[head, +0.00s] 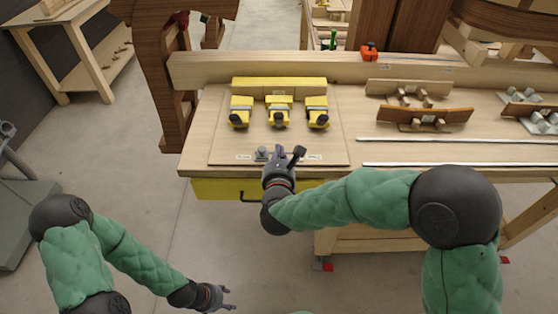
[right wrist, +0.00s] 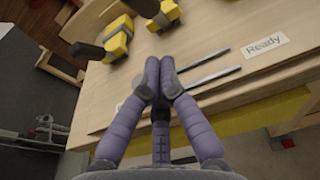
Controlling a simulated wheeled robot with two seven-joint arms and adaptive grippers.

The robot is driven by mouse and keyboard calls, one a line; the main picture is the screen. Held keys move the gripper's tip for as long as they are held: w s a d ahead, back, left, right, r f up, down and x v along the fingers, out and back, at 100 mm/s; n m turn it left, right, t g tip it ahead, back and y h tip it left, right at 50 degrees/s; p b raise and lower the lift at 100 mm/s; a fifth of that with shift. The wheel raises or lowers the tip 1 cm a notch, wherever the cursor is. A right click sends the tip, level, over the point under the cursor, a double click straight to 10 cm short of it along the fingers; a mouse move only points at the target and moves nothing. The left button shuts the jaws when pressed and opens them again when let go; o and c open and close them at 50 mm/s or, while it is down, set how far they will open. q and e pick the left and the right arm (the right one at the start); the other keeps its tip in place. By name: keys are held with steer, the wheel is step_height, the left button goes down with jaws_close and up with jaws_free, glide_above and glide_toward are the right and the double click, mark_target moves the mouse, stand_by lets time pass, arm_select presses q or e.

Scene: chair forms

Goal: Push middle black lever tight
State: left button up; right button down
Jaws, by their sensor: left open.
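Three yellow clamps with black levers stand in a row on a wooden board; the middle black lever (head: 278,119) points toward the board's front edge. The middle clamp (head: 278,103) is apart from both grippers. My right gripper (head: 284,154) is at the board's front edge, in front of the middle clamp. In the right wrist view its purple fingers (right wrist: 158,72) come together at the tips, with nothing seen between them. Two yellow clamps (right wrist: 118,40) with black levers show beyond them. My left gripper (head: 226,298) is open and empty, low over the floor.
A yellow block (head: 279,84) lies behind the clamps. Grey metal pieces (head: 262,153) and a "Ready" label (right wrist: 265,45) are near the board's front edge. Curved wooden parts (head: 427,116) and long metal rods (head: 455,139) lie on the right. Bare board separates the right gripper from the clamps.

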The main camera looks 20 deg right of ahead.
mark_target(279, 122)
steer(key=w, duration=0.1)
steer(key=w+d, duration=0.1)
steer(key=w, duration=0.3)
steer(key=shift+w+d+r, duration=0.2)
steer(key=shift+d+r, duration=0.05)
steer(key=shift+w+d+r, duration=0.2)
steer(key=shift+w+r, duration=0.35)
steer(key=shift+w, duration=0.15)
steer(key=shift+r, duration=0.1)
steer(key=shift+w+r+g+p, duration=0.2)
steer(key=shift+r+g+p, duration=0.1)
steer(key=shift+p, duration=0.3)
